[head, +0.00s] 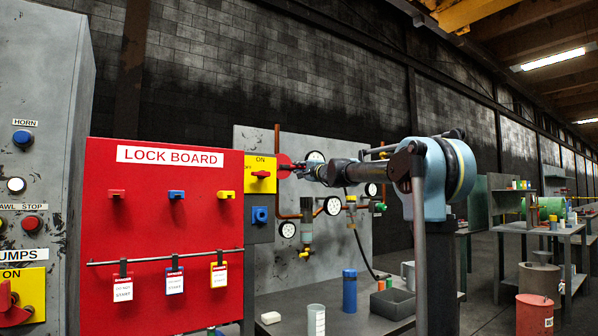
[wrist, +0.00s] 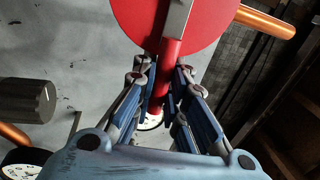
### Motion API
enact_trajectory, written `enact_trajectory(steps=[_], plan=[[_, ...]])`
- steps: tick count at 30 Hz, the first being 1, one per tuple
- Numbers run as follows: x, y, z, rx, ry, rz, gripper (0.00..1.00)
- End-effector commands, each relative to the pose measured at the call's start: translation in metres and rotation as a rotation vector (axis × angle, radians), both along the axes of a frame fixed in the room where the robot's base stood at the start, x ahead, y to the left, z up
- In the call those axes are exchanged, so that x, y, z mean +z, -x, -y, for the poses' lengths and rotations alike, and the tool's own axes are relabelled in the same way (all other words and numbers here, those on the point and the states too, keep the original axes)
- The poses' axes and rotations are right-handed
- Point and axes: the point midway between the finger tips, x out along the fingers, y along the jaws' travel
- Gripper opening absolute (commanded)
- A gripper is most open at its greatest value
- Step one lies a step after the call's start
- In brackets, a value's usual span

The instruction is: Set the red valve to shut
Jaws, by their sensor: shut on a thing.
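The red valve (head: 284,165) is on the grey gauge panel, just right of the yellow ON switch box; it is small and partly hidden by my gripper in the head view. In the wrist view the valve (wrist: 140,22) is a large red disc with a pale metal bar across it and a red handle (wrist: 171,62) reaching down from it. My gripper (wrist: 163,88) is shut on this red handle, with a blue-grey finger on each side. In the head view my gripper (head: 300,169) reaches in from the right. I cannot read any open or shut mark at the valve.
Gauges (head: 332,205) and copper pipes (head: 277,150) surround the valve on the panel (head: 255,137). The red lock board (head: 110,225) with hanging tags stands left. A bench below holds a blue bottle (head: 349,291), a grey bin (head: 393,303) and cups. A copper pipe (wrist: 265,21) passes right of the disc.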

Motion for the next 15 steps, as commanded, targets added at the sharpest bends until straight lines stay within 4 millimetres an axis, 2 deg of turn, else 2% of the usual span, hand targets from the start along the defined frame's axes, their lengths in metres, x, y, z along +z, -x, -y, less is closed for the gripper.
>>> enact_trajectory(steps=[12,13,15], plan=[[-0.0040,-0.0018,0.0049,-0.010,-0.002,-0.006,0.00],[-0.0040,-0.0018,0.0049,-0.010,-0.002,-0.006,0.17],[-0.0038,-0.0017,0.0047,-0.009,-0.001,-0.006,0.33]])
